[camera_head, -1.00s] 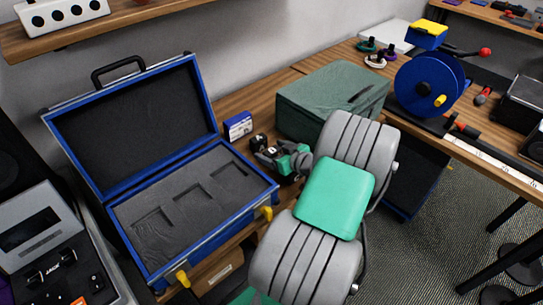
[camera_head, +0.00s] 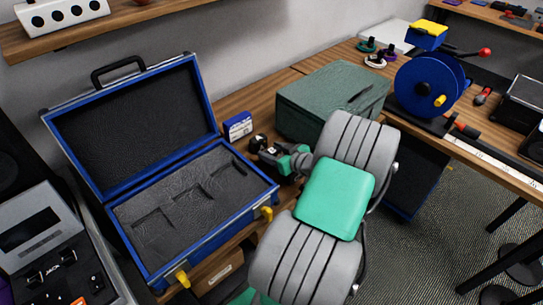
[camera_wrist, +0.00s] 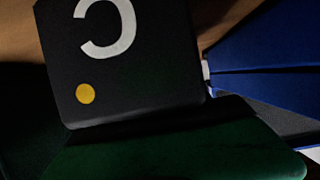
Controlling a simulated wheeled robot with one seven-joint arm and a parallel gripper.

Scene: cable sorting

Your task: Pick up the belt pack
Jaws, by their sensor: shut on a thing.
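The belt pack is a black box with a white C-like mark and a yellow dot. It fills the upper left of the wrist view (camera_wrist: 150,75). My gripper is shut on it, and a dark green finger shows along the bottom of the wrist view. In the head view my gripper (camera_head: 268,152) is between the open blue case and the green-grey box, over the wooden bench. The pack is small and dark there, partly hidden by the gripper. I cannot tell whether it is clear of the bench.
The open blue case (camera_head: 267,187) has a dark foam insert with empty cutouts. A small blue-and-white box (camera_head: 238,126) stands beside it. A green-grey box (camera_head: 325,95) is close behind my arm. A blue reel (camera_head: 428,85) stands further right. A wooden shelf (camera_head: 100,32) hangs above.

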